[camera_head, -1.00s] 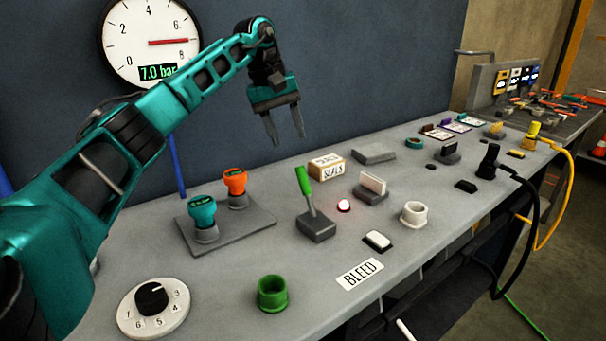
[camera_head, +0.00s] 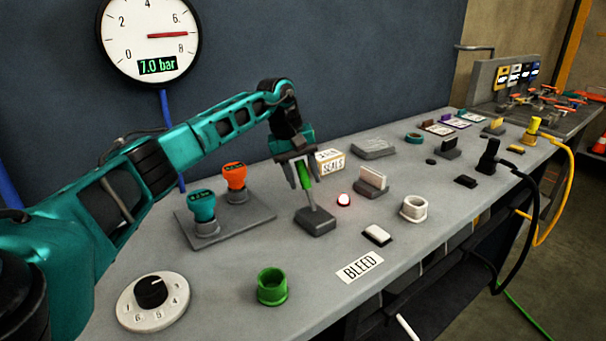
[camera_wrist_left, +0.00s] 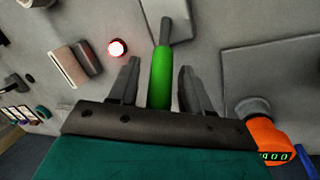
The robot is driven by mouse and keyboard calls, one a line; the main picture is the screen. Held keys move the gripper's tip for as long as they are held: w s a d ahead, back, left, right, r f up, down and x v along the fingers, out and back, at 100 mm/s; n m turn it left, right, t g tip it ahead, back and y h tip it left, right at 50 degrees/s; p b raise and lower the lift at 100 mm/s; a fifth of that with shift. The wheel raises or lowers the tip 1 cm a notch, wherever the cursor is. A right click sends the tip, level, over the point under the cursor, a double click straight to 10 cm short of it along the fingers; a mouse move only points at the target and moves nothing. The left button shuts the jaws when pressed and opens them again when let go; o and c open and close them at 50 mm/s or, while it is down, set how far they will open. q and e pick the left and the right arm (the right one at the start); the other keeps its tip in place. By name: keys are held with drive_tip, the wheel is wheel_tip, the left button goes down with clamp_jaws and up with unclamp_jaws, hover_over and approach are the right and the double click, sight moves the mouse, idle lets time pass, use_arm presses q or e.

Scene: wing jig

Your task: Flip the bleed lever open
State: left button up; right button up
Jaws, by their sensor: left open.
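The bleed lever (camera_head: 307,177) has a green handle on a thin grey stem. It rises from a dark grey block (camera_head: 315,222) and leans slightly to the left. My left gripper (camera_head: 304,187) is open and points down, with its fingers on either side of the green handle. In the left wrist view the green handle (camera_wrist_left: 161,80) stands between the two open fingers (camera_wrist_left: 157,75), with a gap visible on each side. My right gripper is not in view.
A red lit button (camera_head: 344,199) sits right of the lever block. Orange (camera_head: 235,176) and teal (camera_head: 202,206) knobs stand on a plate to the left. A box (camera_head: 330,161) marked SEALS is behind. The wall gauge (camera_head: 150,42) reads 7.0 bar.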

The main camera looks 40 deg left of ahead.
use_arm(q)
drive_tip(key=shift+c, duration=0.2)
clamp_jaws()
idle(0.4)
